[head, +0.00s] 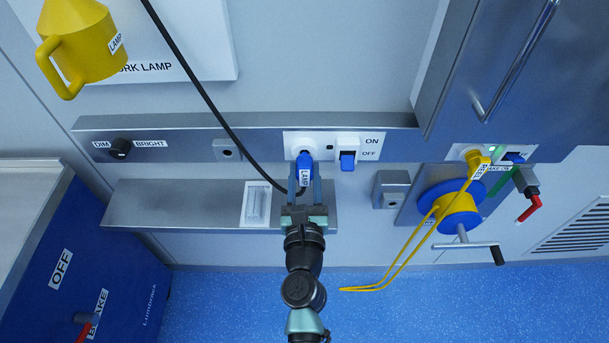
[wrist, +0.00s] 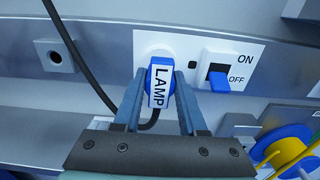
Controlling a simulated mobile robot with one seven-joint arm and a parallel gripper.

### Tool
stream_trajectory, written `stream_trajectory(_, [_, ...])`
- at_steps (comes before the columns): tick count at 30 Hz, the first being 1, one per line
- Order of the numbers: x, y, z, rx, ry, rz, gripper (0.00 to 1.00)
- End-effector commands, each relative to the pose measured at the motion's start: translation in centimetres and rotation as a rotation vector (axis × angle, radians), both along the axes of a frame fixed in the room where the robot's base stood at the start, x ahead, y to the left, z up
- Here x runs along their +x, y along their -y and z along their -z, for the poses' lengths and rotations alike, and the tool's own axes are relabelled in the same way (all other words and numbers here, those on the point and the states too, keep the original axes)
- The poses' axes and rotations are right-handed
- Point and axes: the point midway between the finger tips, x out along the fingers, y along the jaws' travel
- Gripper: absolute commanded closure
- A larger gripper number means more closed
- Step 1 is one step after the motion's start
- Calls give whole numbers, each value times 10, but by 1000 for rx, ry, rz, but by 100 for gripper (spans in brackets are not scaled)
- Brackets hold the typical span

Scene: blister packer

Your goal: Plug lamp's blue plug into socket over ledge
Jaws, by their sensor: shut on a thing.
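The blue plug (head: 304,164) with a white LAMP label is at the white socket (head: 302,142) on the wall panel above the ledge (head: 175,205). In the wrist view the plug (wrist: 160,84) covers most of the socket (wrist: 152,44); whether it is fully seated I cannot tell. My gripper (head: 304,185) is shut on the plug, one finger on each side; it also shows in the wrist view (wrist: 160,105). A black cord (head: 217,108) runs from the yellow lamp (head: 82,45) side down to the plug. The blue switch (head: 347,160) right of the socket sits toward OFF.
A yellow cable reel (head: 455,212) with a crank and a yellow plug (head: 476,160) are at the right. A white recessed piece (head: 257,204) is on the ledge left of my gripper. A blue cabinet (head: 125,270) stands at lower left. The floor (head: 430,310) in front is mostly clear.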

Motion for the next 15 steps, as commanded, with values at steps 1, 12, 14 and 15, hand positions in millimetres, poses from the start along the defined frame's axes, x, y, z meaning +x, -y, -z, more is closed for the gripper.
stream_trajectory(1, [2,0,-1,0,1,0,100])
stream_trajectory(12, [11,0,0,-1,1,0,100])
stream_trajectory(14, [12,0,0,-1,1,0,100])
stream_trajectory(15, [13,0,0,-1,1,0,100])
